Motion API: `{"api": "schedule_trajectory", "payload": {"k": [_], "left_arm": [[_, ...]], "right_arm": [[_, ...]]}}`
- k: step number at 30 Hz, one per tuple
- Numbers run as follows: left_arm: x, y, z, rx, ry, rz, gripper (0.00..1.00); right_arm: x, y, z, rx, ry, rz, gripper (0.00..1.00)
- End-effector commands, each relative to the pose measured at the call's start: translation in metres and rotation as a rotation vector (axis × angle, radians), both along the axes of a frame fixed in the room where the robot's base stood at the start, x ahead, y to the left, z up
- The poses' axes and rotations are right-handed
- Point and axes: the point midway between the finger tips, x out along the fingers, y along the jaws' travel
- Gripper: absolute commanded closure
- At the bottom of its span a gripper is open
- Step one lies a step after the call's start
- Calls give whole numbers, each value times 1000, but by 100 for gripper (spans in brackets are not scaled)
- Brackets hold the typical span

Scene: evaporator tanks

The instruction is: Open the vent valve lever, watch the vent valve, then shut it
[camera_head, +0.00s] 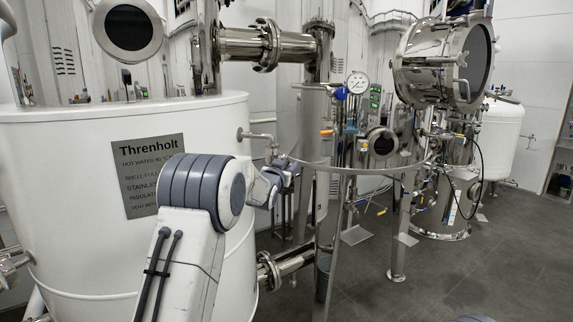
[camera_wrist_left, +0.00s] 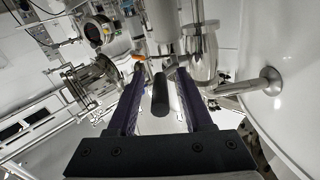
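My left arm reaches from the bottom of the head view toward a thin pipe with a valve (camera_head: 268,142) on the white tank's side. My left gripper (camera_head: 287,178) is small and partly hidden by its own wrist there. In the left wrist view the left gripper (camera_wrist_left: 160,75) shows two dark purple fingers spread apart. A black lever grip (camera_wrist_left: 160,96) lies between them, with a gap on each side. The shiny valve body (camera_wrist_left: 204,62) is just right of the fingertips. The lever cannot be made out in the head view. My right gripper is not in view.
The white tank (camera_head: 60,215) with a "Threnholt" plate (camera_head: 152,172) fills the left. A steel column (camera_head: 322,215) stands just right of the gripper. A steel vessel (camera_head: 430,65), a gauge (camera_head: 357,83) and hoses are further right. The grey floor (camera_head: 505,265) at lower right is clear.

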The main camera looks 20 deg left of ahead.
Motion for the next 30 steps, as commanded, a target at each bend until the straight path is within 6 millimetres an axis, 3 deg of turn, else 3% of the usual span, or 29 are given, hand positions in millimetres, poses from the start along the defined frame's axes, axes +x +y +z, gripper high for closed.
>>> {"api": "schedule_trajectory", "payload": {"k": [1,3,4,30], "left_arm": [[0,0,0,0,0,0,64],[0,0,0,0,0,0,91],[0,0,0,0,0,-1,100],[0,-5,-1,3,2,-8,100]], "right_arm": [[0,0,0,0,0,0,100],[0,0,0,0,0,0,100],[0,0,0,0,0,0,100],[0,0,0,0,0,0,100]]}}
